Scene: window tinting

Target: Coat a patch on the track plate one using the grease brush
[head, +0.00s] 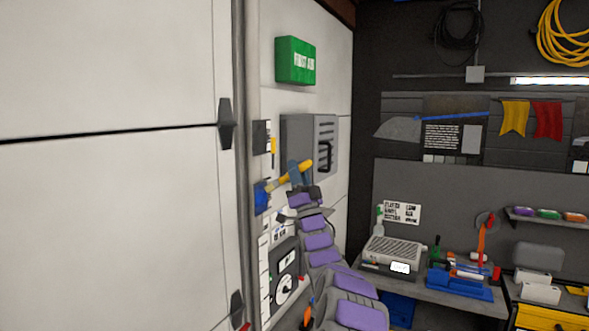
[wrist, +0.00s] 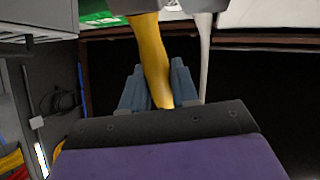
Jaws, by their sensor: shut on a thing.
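My gripper (head: 299,173) is shut on the yellow handle of the grease brush (head: 303,165). In the wrist view its grey-blue fingers (wrist: 158,88) are on both sides of the yellow handle (wrist: 150,55). The brush points left and slightly down, toward the white wall by the door edge. A second dark plate with a white label (head: 262,136) is higher up.
A grey box (head: 311,143) is on the wall just behind my gripper, with a green first aid box (head: 295,60) above. A white door (head: 110,230) fills the left. A workbench (head: 455,293) with tools is at the right.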

